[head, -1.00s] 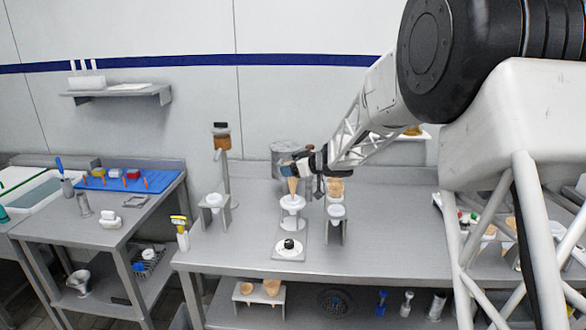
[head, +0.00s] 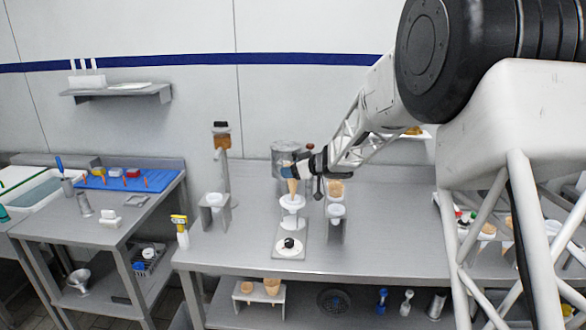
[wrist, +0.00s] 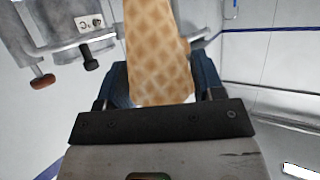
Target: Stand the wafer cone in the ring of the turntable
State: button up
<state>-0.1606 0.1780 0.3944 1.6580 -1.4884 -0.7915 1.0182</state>
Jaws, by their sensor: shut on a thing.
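My gripper (head: 291,172) is over the middle of the steel table, its blue fingers shut on the wafer cone (head: 292,186). In the wrist view the tan, waffle-patterned cone (wrist: 157,55) fills the space between the blue fingers. In the head view it looks upright, point down, with its tip at the white ring (head: 292,203) of the turntable stand. I cannot tell whether the tip is inside the ring or just above it. The turntable's white disc (head: 289,246) with a black knob lies on the base in front.
Just right stands another white holder (head: 336,211) with a cone (head: 335,188) above it. A grey cylinder (head: 287,155) is behind my gripper. A holder (head: 215,201) and a yellow-topped spray bottle (head: 181,232) stand left. The table's front right is clear.

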aim_at(293, 200)
jog(key=shift+f, duration=4.3)
jog(key=o, duration=0.7)
jog(key=shift+o, duration=0.2)
jog(key=shift+r, duration=0.15)
jog(key=shift+r, duration=1.45)
jog(key=shift+s+d+r, duration=0.1)
jog(key=shift+s+r, duration=0.1)
jog(key=shift+r, duration=0.05)
jog(key=s+d, duration=0.2)
jog(key=s, duration=0.5)
jog(key=s+d+r, duration=0.1)
jog(key=s+d, duration=0.1)
jog(key=s, duration=0.6)
jog(key=shift+d+r, duration=0.2)
jog(key=shift+d, duration=0.05)
